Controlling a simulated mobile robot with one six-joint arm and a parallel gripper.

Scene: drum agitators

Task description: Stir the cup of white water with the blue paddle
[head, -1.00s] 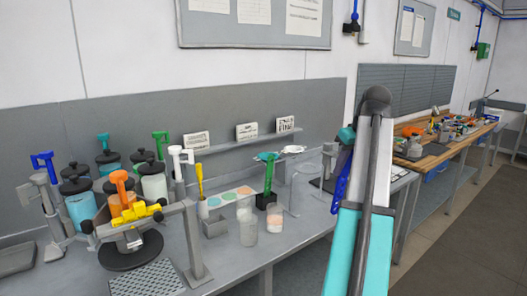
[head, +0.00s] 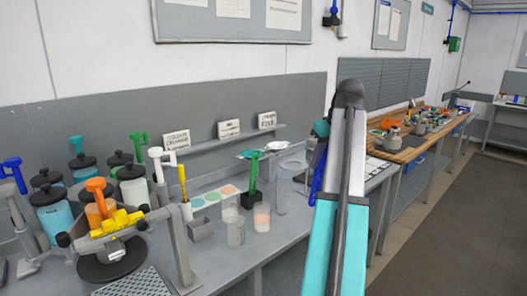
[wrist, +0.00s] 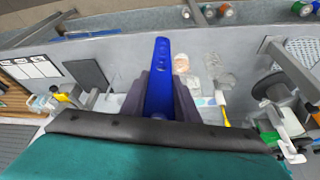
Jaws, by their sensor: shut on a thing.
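My gripper (wrist: 161,90) is shut on the blue paddle (wrist: 163,60), which points away from the wrist between the dark fingers. In the head view the blue paddle (head: 317,180) shows partly behind my arm, which hides the fingers. Clear cups stand together on the grey bench, left of my arm. The front one (head: 236,233) looks pale and cloudy, and one beside it (head: 262,217) holds peach-coloured contents. A third cup (head: 230,209) stands just behind. In the wrist view the peach cup (wrist: 181,63) is right of the paddle; the paddle looks apart from the cups.
A green paddle stands in a dark holder (head: 252,195) behind the cups. A yellow-handled tool (head: 183,181) stands in a white holder. Lidded jars (head: 133,188) and a clamp stand (head: 180,250) crowd the bench's left. A thin metal frame (head: 281,185) stands near my arm.

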